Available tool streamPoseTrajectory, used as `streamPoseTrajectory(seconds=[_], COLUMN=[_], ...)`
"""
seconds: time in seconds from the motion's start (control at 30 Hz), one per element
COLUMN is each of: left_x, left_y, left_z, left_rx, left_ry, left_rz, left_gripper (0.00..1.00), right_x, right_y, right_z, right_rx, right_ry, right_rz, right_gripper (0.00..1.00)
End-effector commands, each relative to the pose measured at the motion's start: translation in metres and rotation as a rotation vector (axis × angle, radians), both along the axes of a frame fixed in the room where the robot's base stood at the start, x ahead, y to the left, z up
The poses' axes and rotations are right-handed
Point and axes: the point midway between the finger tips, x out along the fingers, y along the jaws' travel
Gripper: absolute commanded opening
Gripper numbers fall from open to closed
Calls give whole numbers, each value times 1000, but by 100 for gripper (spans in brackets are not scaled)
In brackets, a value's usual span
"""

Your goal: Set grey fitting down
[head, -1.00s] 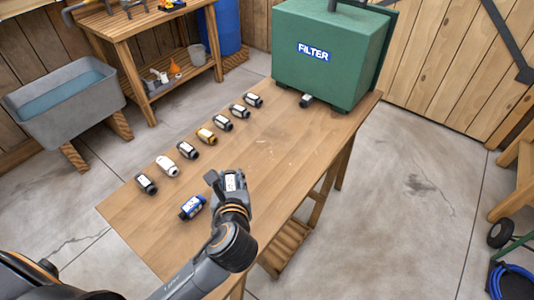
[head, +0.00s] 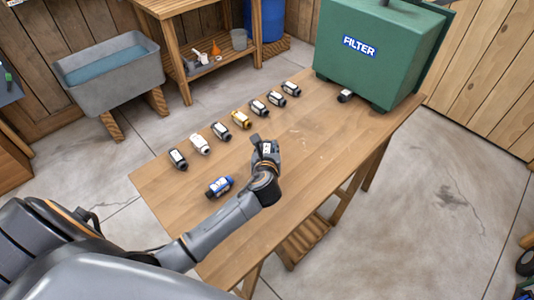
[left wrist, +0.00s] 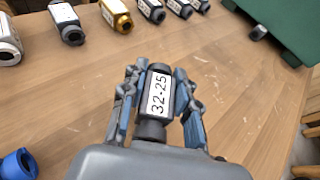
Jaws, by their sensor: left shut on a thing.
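My left gripper (head: 265,146) is over the middle of the wooden table (head: 328,146), shut on the grey fitting (left wrist: 157,100). In the left wrist view the fitting lies between the two fingers, with a white label reading 32-25 facing up. Its lower end is near the palm. I cannot tell whether it touches the table top. My right gripper is not in view.
A row of fittings, dark, white, grey and gold (head: 241,119), runs along the table's far left edge. A blue fitting (head: 219,187) lies at the near left. A green filter box (head: 365,60) stands at the back, a dark fitting (head: 346,95) beside it. Bare wood surrounds the gripper.

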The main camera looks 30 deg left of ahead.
Motion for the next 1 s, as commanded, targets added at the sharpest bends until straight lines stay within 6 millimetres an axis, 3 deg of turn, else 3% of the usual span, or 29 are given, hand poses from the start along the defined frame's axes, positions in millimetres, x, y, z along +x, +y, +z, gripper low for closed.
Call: streamPoseTrajectory(seconds=[0.1, 0.2, 0.57, 0.6, 0.7, 1.0], left_x=[-1, -1, -1, -1, -1, -1], left_y=[0, -1, -1, -1, -1, -1], left_z=[-21, -29, -32, -32, -32, -31], left_rx=[-1, -1, 0, -1, -1, 0], left_ry=[4, 2, 1, 1, 1, 1], left_rz=[1, 0, -1, -1, -1, 0], left_gripper=[0, 0, 0, 34, 53, 53], right_x=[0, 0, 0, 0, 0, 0], right_y=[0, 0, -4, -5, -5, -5], right_z=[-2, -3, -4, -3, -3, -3], right_rx=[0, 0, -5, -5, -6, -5], right_ry=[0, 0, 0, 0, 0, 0], right_rz=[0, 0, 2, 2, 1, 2], right_gripper=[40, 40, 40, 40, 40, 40])
